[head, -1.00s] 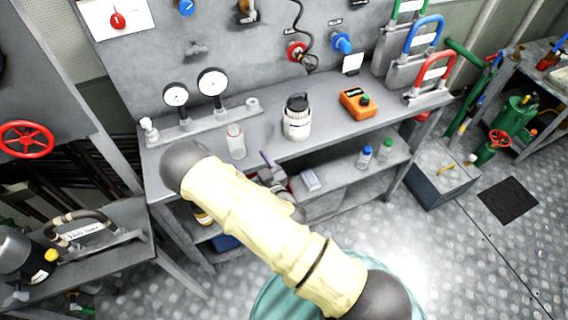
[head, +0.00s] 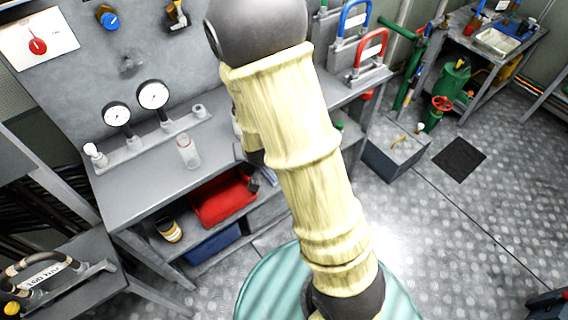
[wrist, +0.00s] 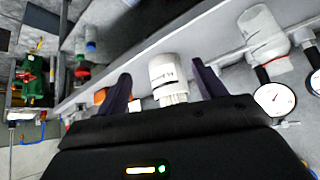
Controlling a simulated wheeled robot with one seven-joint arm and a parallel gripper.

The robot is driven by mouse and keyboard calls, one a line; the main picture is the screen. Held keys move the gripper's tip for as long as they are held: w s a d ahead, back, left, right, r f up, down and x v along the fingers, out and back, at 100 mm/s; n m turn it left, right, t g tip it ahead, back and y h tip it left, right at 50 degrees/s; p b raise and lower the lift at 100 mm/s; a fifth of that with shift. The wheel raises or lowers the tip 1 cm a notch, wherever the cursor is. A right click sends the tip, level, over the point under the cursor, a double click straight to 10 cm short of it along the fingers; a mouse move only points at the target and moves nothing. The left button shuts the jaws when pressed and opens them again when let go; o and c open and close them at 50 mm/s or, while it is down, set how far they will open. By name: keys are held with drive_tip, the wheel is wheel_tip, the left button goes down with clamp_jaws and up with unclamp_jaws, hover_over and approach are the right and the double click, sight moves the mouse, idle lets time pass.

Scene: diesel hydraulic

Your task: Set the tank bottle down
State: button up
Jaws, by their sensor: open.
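A whitish bottle (wrist: 262,28) shows beside a gauge in the wrist view. A white jar (wrist: 167,70) with small dark print appears between my fingers there; my arm mostly hides it in the head view. No label tells me which is the tank bottle. My gripper (wrist: 161,70) is open, fingers spread on either side of the jar in the picture. I see no grip on it. The head view hides my gripper behind my arm.
Two dial gauges (head: 153,95) stand on a rail at the back of the bench. An orange box (wrist: 100,96) lies beyond one finger. The bench front around the clear bottle is bare.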

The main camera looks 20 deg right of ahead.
drive_tip(key=s+d+r+n+g, duration=0.1)
drive_tip(key=s+d+r+g, duration=0.1)
drive_tip(key=s+r, duration=0.2)
drive_tip(key=s+d+r+n+g, duration=0.1)
drive_tip(key=s+r+g, duration=0.2)
drive_tip(key=s, duration=0.6)
drive_tip(key=shift+s+d+r, duration=0.25)
drive_tip(key=shift+d+r, duration=0.15)
drive_tip(key=shift+r, duration=0.35)
